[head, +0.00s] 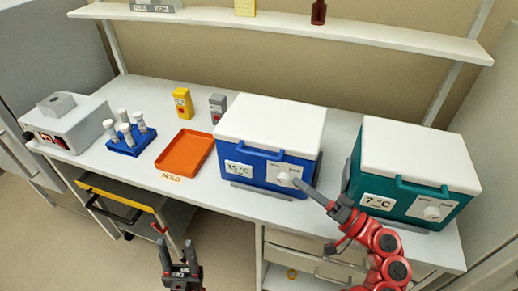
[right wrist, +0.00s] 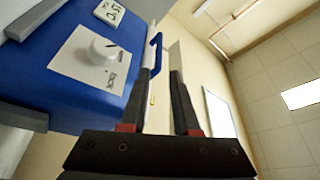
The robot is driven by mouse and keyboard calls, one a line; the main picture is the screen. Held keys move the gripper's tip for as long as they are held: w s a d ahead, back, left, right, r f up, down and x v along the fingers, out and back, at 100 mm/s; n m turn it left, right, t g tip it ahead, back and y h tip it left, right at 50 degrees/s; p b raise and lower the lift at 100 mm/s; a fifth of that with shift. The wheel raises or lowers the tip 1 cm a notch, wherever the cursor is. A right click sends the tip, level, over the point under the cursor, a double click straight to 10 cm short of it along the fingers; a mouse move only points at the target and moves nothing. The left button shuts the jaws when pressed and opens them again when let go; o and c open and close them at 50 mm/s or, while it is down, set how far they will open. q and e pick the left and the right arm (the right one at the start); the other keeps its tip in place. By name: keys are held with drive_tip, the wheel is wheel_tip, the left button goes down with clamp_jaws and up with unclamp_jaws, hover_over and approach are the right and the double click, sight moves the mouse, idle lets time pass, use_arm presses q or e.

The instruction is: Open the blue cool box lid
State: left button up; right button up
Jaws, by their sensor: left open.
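The blue cool box (head: 262,172) stands on the bench with its white lid (head: 270,122) down. A blue handle (head: 260,151) runs along the lid's front edge, and a "15 °C" label and a white dial (head: 285,179) are on the front. My right gripper (head: 300,185) is in front of the box's right side, by the dial in the picture. In the right wrist view its fingers (right wrist: 159,72) are apart, with the blue handle (right wrist: 156,48) just beyond the tips; I cannot tell whether they touch. My left gripper (head: 181,258) is open and empty, low in front of the bench.
A teal cool box (head: 405,180) stands to the right, close to my right arm. An orange tray (head: 186,153), a blue tube rack (head: 130,140), a yellow bottle (head: 182,103) and a grey one (head: 218,107) are left of the blue box. A shelf (head: 290,28) runs above.

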sight(259, 155)
drive_tip(key=p+x, duration=0.4)
drive_tip(key=x, duration=0.8)
drive_tip(key=shift+w+a+r, duration=0.2)
drive_tip(key=shift+w+a, duration=0.35)
drive_tip(key=shift+a, duration=0.1)
clamp_jaws()
idle(0.4)
